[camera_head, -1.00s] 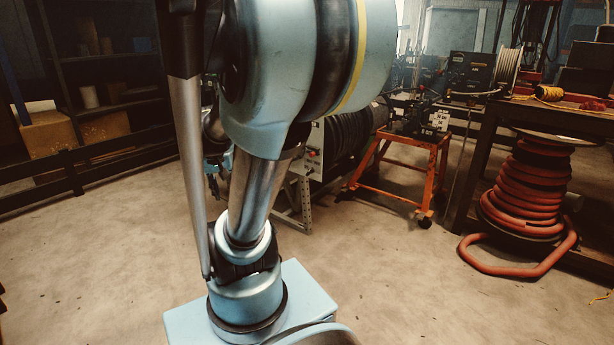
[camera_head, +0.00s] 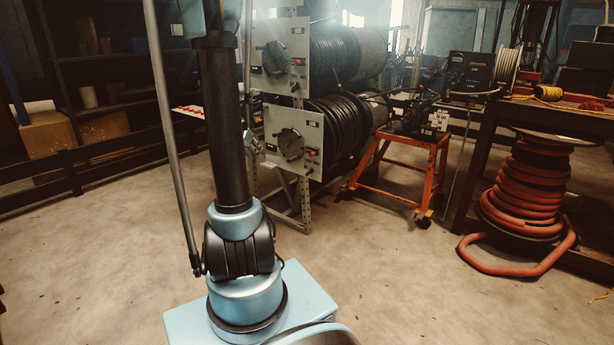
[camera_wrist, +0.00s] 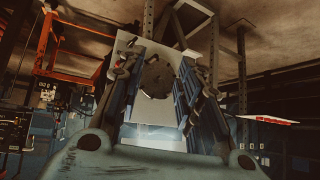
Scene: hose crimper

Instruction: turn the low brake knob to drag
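The lower reel's grey panel (camera_head: 270,120) faces my side, with a dark round disc (camera_head: 290,145) at its middle. A small red control (camera_head: 311,153), perhaps the low brake knob, sits at the panel's lower right; its setting is too small to read. In the upside-down wrist view, a pale panel (camera_wrist: 178,38) with a dark disc (camera_wrist: 157,78) shows between the fingers. My gripper (camera_wrist: 160,55) is open, with nothing visible between its fingers; its distance from the panel is unclear. In the head view my arm hides most of the gripper.
An upper panel (camera_head: 277,50) with its own disc and red control sits above the lower one, with black hose reels (camera_head: 340,128) behind both. An orange stand (camera_head: 400,165) is to the right, and a red hose coil (camera_head: 535,180) stands farther right. The floor in front is open.

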